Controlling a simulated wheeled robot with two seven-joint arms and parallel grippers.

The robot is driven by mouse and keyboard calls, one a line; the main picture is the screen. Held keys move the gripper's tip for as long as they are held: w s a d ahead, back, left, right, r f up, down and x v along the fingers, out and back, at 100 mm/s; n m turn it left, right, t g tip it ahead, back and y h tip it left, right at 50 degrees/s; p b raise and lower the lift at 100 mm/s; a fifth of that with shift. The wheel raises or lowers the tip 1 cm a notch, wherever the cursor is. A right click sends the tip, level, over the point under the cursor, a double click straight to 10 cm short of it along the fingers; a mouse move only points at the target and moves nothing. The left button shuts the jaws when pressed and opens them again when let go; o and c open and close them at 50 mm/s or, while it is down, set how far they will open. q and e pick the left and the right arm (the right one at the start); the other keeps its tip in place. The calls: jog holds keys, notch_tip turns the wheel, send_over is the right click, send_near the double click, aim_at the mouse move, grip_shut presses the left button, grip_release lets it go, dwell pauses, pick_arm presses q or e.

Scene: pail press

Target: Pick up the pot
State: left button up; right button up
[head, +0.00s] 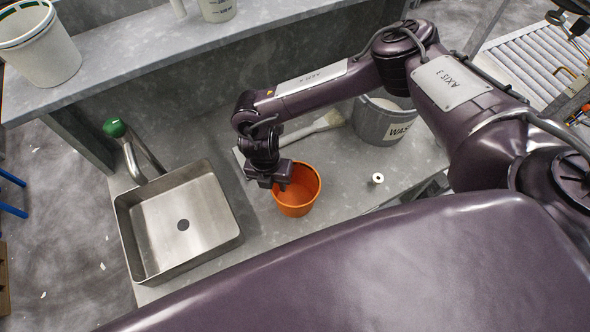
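The pot appears to be the orange bucket-shaped vessel (301,204), which stands upright on the grey worktop just right of the sink. My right gripper (280,184) is at the pot's upper left rim, seen from above. Its dark body covers part of that rim. The fingers are too small and dark to tell whether they are open or shut, or whether they touch the pot. My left gripper is not in view.
A steel sink (183,265) with a green-topped tap (115,128) lies left of the pot. A grey labelled bucket (374,125), a brush (325,122) and a small white cylinder (377,178) are to the right. A shelf (135,55) with white buckets (45,55) runs behind.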

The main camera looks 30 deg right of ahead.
grip_shut()
jog(key=shift+r, duration=0.1)
